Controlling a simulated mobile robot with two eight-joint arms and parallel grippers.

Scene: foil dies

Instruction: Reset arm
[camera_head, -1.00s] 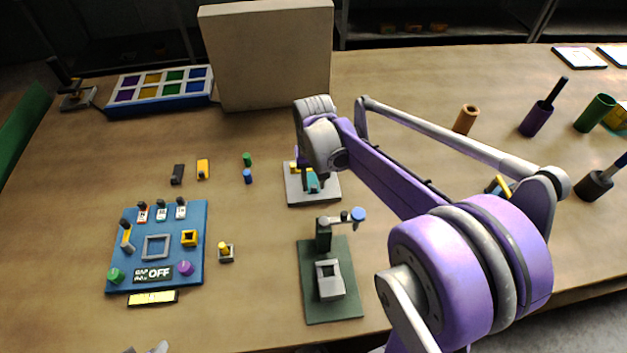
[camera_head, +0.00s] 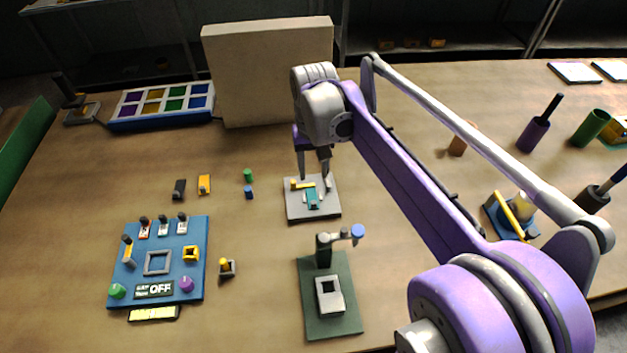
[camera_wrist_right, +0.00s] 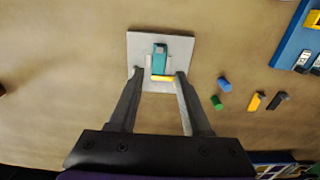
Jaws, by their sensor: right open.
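My right gripper (camera_head: 315,179) is open, with its fingers pointing down above a small light grey plate (camera_head: 327,207). A teal block (camera_head: 312,199) and a yellow bar (camera_head: 303,185) are on that plate. Nothing is held between the fingers. My right arm runs from the lower right of the head view up to the gripper. My left gripper is not in view.
A blue panel (camera_head: 130,290) with switches, reading OFF, lies at left. A green base (camera_head: 345,318) with a grey block stands in front of the plate. A large beige box (camera_head: 268,75) stands behind. Several small pieces, such as a green cylinder (camera_head: 247,175), lie left of the plate.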

